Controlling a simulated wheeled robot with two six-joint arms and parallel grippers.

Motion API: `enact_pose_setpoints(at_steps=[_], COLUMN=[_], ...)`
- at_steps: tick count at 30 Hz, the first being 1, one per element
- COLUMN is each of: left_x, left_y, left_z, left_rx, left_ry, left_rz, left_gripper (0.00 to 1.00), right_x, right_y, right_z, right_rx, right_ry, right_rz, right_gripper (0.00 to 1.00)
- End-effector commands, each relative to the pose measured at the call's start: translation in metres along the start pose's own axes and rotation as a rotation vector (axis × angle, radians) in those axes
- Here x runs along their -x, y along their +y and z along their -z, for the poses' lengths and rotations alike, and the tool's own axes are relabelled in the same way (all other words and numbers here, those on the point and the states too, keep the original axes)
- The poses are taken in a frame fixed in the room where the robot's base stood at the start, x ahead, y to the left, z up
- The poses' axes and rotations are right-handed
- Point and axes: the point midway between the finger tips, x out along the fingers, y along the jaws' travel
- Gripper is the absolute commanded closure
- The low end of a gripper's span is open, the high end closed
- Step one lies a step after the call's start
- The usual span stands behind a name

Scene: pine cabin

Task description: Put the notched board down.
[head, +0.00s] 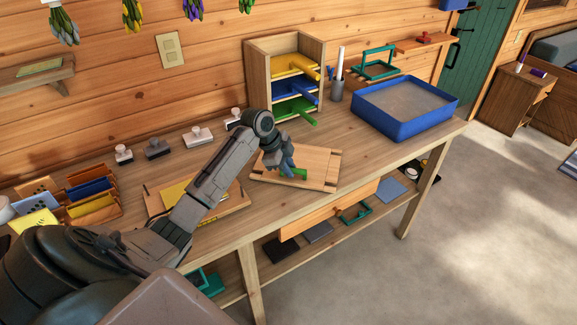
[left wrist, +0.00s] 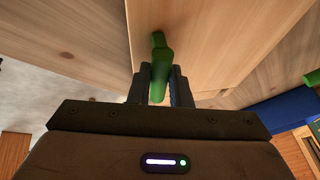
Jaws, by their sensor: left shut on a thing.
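The notched board (head: 320,163) is a pale wooden panel with dark notches near its ends. In the head view it is over the middle of the workbench, close to the front edge. My left gripper (head: 287,170) is over it, pointing down, and shut on a green handle (head: 300,173) that appears to belong to the board. In the left wrist view the green handle (left wrist: 158,60) stands between the two fingers (left wrist: 158,85). Whether the board touches the bench or hangs just above it, I cannot tell. My right gripper is not in view.
The workbench (head: 365,148) has a similar board with a yellow piece (head: 175,190) to the left. Behind stand a shelf (head: 262,75) with coloured pieces and several stamps (head: 197,135). A blue tray (head: 400,125) fills the right end.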

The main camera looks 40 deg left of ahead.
Motion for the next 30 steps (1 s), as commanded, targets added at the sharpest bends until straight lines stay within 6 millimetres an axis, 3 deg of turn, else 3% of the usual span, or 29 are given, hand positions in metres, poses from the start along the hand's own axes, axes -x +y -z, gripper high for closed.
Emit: enact_pose_setpoints(at_steps=[1,4,16,30], left_x=[0.000,0.000,0.008,0.097], left_y=[0.000,0.000,-0.001,0.000], left_z=[0.000,0.000,-0.001,-0.001], left_rx=[0.001,0.001,0.000,-0.001], left_ry=[-0.001,-0.001,-0.002,-0.003], left_rz=[-0.001,-0.001,0.002,0.002], left_gripper=[0.80,0.61,0.61,0.61], right_x=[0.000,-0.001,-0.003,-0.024], right_y=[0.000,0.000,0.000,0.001], right_z=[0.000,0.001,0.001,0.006], right_rx=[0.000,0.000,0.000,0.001], right_ry=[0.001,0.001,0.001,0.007], right_rz=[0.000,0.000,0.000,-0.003], right_gripper=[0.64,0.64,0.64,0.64])
